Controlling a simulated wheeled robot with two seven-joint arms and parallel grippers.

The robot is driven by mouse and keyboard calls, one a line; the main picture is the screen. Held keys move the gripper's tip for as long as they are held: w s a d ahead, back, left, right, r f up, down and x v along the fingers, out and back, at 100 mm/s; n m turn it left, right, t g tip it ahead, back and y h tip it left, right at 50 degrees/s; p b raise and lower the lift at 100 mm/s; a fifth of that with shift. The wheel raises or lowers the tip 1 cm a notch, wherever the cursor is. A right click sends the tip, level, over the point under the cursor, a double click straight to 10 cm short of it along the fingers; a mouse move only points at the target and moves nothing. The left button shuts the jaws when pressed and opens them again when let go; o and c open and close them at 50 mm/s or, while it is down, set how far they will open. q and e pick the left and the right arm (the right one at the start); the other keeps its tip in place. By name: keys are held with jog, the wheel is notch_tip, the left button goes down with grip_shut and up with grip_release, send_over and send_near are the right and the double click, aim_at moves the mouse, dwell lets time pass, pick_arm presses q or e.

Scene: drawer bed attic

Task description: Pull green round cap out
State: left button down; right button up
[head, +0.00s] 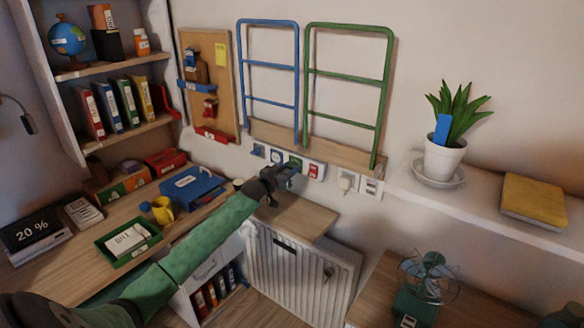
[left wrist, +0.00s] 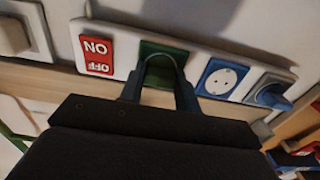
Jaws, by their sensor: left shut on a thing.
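The green round cap (left wrist: 160,73) sits at the green square socket (left wrist: 178,56) in the wall strip, seen in the left wrist view. My left gripper (left wrist: 158,84) is shut on the cap, with a finger on each side of it. In the head view my left gripper (head: 287,170) reaches the wall strip above the wooden shelf and covers most of the cap. I cannot tell whether the cap is still fully seated. My right gripper is not in view.
Beside the green socket are a red ON/OFF switch (left wrist: 97,55), a blue socket (left wrist: 220,78) and a blue plug or cap (left wrist: 270,93). Below are a small wooden shelf (head: 292,218) and a white radiator (head: 300,275).

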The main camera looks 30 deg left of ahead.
pick_arm(q)
jog(key=shift+s, duration=0.1)
jog(key=shift+s+a+p, duration=0.15)
jog(key=shift+s+p, duration=0.5)
jog(key=shift+s, duration=0.8)
jog(key=shift+s+a+p, duration=0.1)
jog(key=shift+s+p, duration=0.55)
jog(key=shift+s, duration=0.8)
jog(key=shift+d, duration=0.1)
